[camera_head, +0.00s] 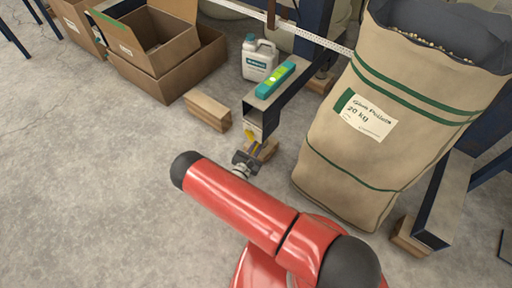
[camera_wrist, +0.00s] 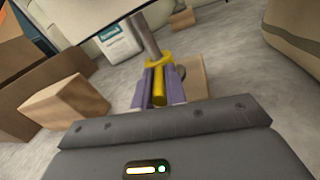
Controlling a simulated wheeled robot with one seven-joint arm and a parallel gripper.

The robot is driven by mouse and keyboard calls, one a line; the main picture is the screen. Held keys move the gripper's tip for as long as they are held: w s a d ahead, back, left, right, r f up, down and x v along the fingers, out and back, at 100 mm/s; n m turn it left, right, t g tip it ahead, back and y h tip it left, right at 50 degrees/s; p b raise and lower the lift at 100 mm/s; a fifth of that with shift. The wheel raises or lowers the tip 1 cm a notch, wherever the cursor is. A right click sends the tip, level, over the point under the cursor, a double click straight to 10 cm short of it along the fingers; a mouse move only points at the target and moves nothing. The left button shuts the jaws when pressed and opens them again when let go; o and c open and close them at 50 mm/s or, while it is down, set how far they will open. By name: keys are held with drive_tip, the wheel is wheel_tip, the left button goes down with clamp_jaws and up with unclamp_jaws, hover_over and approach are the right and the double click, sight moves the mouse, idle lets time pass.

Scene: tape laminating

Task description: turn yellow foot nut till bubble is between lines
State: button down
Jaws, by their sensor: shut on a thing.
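The yellow foot nut (camera_wrist: 159,85) is on a grey threaded rod (camera_wrist: 149,36) in the wrist view. My gripper (camera_wrist: 159,92) is shut on the nut, with a purple-grey finger on each side of it. In the head view the yellow nut (camera_head: 250,136) shows just below the end of the dark blue beam (camera_head: 288,87), with my gripper (camera_head: 251,153) at it. The teal spirit level (camera_head: 276,80) lies on top of the beam. Its yellow-green vial is visible, but the bubble and lines are too small to make out.
A wooden block (camera_head: 208,111) lies left of the foot. A white jug (camera_head: 259,60) stands behind. Cardboard boxes (camera_head: 168,62) are at the back left. A large pellet sack (camera_head: 360,150) stands close on the right. The floor at left is clear.

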drive_tip(key=shift+r, duration=0.15)
drive_tip(key=shift+d+r+n+t+y+p, duration=0.1)
drive_tip(key=shift+d+n+t+y+p, duration=0.1)
drive_tip(key=shift+n+t+y+p, duration=0.3)
drive_tip(key=shift+d+n+y+p, duration=0.25)
drive_tip(key=shift+n+y+p, duration=0.4)
drive_tip(key=shift+y, duration=0.45)
drive_tip(key=c, duration=1.4)
unclamp_jaws()
drive_tip(key=shift+d+f, duration=0.1)
drive_tip(key=shift+f, duration=0.1)
drive_tip(key=shift+c, duration=0.2)
drive_tip(key=v, duration=0.7)
drive_tip(key=shift+s+f+p, duration=0.1)
drive_tip(key=shift+s+p, duration=0.3)
